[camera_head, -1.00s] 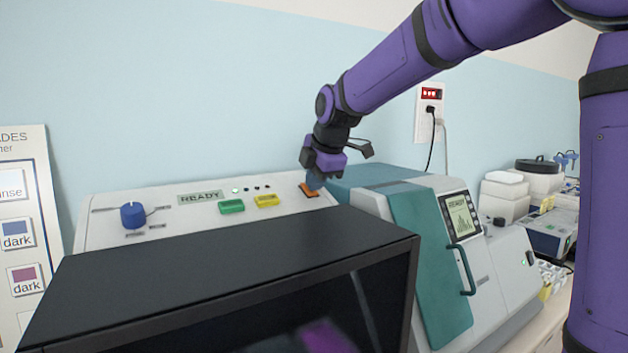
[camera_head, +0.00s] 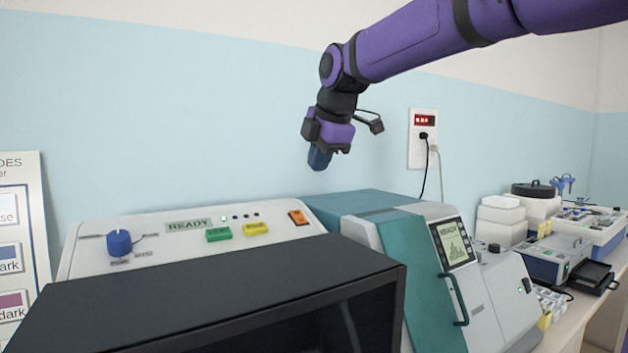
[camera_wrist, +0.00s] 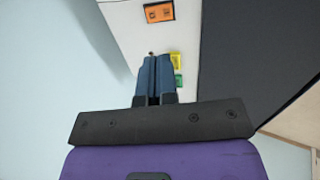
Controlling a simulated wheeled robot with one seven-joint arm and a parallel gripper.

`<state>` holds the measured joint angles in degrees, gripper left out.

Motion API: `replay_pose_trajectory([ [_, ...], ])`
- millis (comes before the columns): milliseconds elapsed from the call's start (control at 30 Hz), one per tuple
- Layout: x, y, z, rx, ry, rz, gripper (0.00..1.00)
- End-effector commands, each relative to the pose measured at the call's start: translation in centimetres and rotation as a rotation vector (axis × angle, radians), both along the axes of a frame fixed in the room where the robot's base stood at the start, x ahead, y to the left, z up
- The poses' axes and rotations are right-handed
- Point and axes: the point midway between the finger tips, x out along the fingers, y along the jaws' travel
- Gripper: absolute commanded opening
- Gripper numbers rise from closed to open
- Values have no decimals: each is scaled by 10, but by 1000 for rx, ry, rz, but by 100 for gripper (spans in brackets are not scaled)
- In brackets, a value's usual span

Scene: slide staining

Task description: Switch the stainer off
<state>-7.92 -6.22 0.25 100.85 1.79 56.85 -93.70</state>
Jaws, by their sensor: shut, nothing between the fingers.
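The stainer (camera_head: 185,254) is a white machine with a sloped control panel and a black-topped front (camera_head: 210,292). Its display reads READY (camera_head: 188,225), and a small light beside it glows green. An orange rocker switch (camera_head: 298,217) sits at the panel's right end; it also shows at the top of the wrist view (camera_wrist: 159,11). Its rocker position is too small to tell. My gripper (camera_head: 319,160) is shut and empty, above and apart from the panel, a little to the right of the switch. Its blue fingers show together in the wrist view (camera_wrist: 155,72).
A blue knob (camera_head: 119,243), a green button (camera_head: 218,234) and a yellow button (camera_head: 256,228) share the panel. A teal and white machine (camera_head: 410,260) stands close on the right. A wall outlet (camera_head: 423,138) with cords is behind it.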

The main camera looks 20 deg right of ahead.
Motion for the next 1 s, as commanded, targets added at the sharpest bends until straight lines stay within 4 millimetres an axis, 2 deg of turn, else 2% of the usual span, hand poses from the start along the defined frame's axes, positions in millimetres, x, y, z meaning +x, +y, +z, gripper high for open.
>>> replay_pose_trajectory([
  [200,-6,-1,11,0,1,0,0],
  [533,-7,-1,12,0,0,0,0],
  [1000,6,7,18,1,-2,-1,0],
])
